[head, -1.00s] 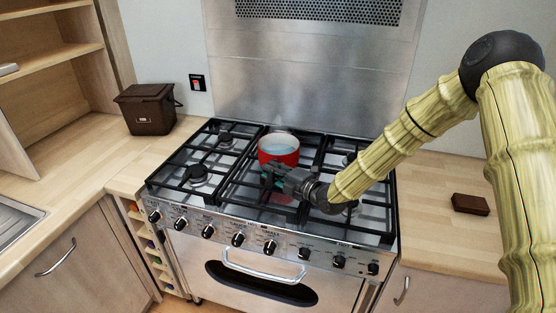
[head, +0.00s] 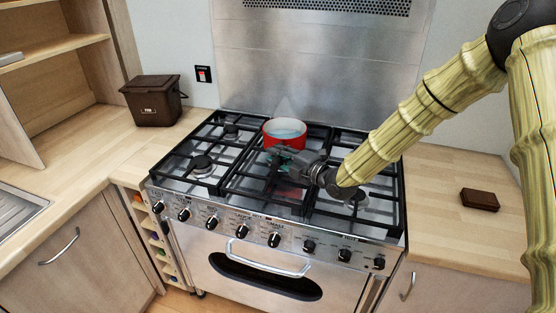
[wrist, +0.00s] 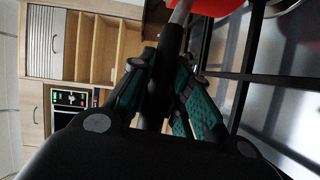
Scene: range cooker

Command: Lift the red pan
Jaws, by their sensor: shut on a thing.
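The red pan (head: 284,140) is at the back middle of the range cooker (head: 225,190), upright, with a pale blue inside. Its red side also shows at the top edge of the wrist view (wrist: 212,7). My gripper (head: 275,157) is at the front of the pan, over the middle grates. In the wrist view my gripper (wrist: 168,92) has its green-padded fingers shut around the pan's dark handle (wrist: 172,50). Whether the pan's base touches the grate or is slightly above it, I cannot tell.
Black grates (head: 205,165) surround the pan, and a steel splashback (head: 315,70) rises behind it. A dark brown bin (head: 155,102) stands on the left worktop. A small brown block (head: 479,199) lies on the right worktop, which is otherwise clear.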

